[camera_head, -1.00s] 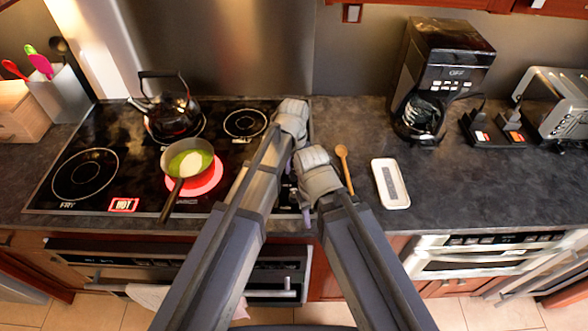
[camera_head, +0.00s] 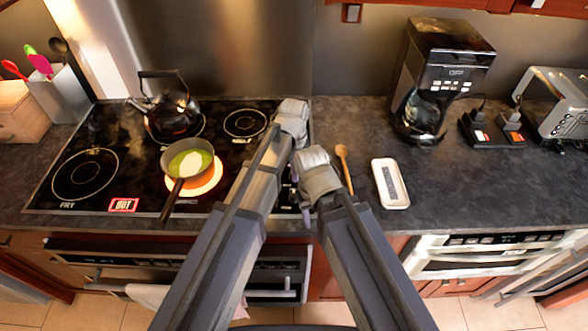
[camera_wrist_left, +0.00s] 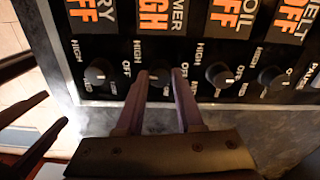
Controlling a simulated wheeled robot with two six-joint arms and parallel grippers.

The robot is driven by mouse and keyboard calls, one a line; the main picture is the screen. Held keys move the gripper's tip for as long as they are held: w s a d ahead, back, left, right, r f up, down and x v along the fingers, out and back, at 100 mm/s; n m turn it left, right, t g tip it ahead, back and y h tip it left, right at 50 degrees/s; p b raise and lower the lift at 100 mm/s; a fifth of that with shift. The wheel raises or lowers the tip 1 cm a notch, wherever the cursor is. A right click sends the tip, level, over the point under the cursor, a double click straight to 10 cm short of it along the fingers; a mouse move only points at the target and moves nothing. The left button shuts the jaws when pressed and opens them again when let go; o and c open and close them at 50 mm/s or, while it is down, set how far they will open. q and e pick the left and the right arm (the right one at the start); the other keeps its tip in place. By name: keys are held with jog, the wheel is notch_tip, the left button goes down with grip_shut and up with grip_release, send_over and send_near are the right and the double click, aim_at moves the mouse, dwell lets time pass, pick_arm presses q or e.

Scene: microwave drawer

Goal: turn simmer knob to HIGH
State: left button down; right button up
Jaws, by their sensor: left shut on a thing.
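In the left wrist view the simmer knob (camera_wrist_left: 159,78) is a round black knob on the dark panel. The fingers of my left gripper (camera_wrist_left: 160,76) stand on either side of it, shut on it. The orange simmer display (camera_wrist_left: 153,20) above it reads HIGH. In the head view a green pan (camera_head: 187,159) with green and white contents sits on a burner (camera_head: 205,184) glowing orange-white. My right gripper (camera_wrist_left: 54,109) shows at the left edge of the wrist view, its fingers apart and empty. My arms hide the knobs in the head view.
A neighbouring knob (camera_wrist_left: 98,74) stands left of the simmer knob, and others (camera_wrist_left: 219,75) stand to its right. A black kettle (camera_head: 170,108) is behind the pan. A wooden spoon (camera_head: 344,165) and a white dish (camera_head: 390,184) lie right of my arms.

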pick_arm(q)
jog(key=shift+m, duration=2.1)
jog(key=c, duration=0.5)
grip_release()
jog(key=shift+c, duration=0.2)
pick_arm(e)
jog(key=shift+r, duration=0.1)
pick_arm(q)
notch_tip(320, 180, up, 8)
jog(key=p, duration=0.8)
jog(key=shift+f, duration=0.1)
pick_arm(e)
notch_tip(320, 180, up, 8)
jog(key=shift+f, duration=0.2)
